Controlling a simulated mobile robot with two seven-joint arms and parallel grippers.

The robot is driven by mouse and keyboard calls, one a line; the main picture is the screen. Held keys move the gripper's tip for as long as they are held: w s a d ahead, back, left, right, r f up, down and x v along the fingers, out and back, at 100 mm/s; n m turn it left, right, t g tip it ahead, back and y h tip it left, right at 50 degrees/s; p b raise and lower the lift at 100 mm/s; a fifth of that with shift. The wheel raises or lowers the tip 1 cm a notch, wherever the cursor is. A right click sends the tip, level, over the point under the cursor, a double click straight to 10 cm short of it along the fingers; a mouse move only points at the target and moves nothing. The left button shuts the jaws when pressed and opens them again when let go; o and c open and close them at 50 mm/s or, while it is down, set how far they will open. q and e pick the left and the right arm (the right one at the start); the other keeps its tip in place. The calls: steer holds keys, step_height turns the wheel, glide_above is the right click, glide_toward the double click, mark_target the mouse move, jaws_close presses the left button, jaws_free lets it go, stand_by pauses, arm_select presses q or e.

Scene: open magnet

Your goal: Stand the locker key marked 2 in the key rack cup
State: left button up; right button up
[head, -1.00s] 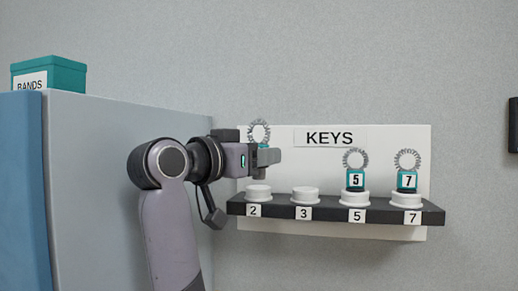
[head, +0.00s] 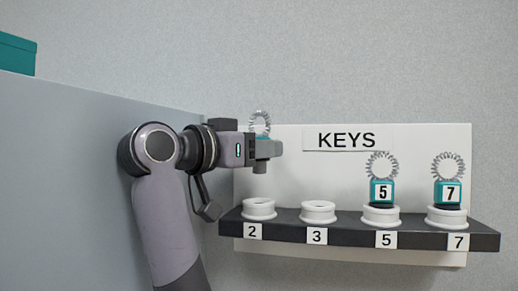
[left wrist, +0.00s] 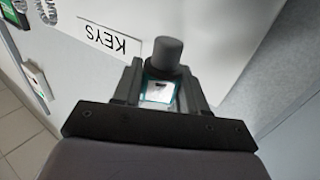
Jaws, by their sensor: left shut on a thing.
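My left gripper (head: 268,149) is shut on a locker key, whose coiled wire ring (head: 260,123) sticks up above the fingers. The key's dark round plug (head: 260,167) points down below them. In the left wrist view the teal key body (left wrist: 160,90) sits between the fingers, with its plug (left wrist: 167,52) beyond; I cannot read its number. The white cup marked 2 (head: 258,209) is empty, at the left end of the dark rack shelf (head: 345,236). The key hangs upright above this cup, with a clear gap. My right gripper is out of view.
The cup marked 3 (head: 318,212) is empty. Keys 5 (head: 382,192) and 7 (head: 448,193) stand in their own cups to the right. A white KEYS backboard (head: 420,140) is behind. A grey cabinet (head: 75,190) fills the left, with a teal box (head: 17,54) on top.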

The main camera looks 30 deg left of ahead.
mark_target(255, 170)
arm_select(q)
steer(key=shift+f+b, duration=0.6)
steer(key=shift+f, duration=0.2)
steer(key=shift+f+b, duration=0.55)
steer(key=shift+f, duration=0.1)
steer(key=shift+f+b, duration=0.95)
steer(key=shift+f, duration=0.25)
steer(key=shift+f+b, duration=0.45)
steer(key=shift+f, duration=0.2)
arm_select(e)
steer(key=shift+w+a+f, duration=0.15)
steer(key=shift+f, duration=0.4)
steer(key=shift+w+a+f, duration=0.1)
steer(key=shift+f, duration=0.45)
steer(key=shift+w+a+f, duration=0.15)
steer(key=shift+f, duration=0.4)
arm_select(q)
steer(key=o, duration=1.1)
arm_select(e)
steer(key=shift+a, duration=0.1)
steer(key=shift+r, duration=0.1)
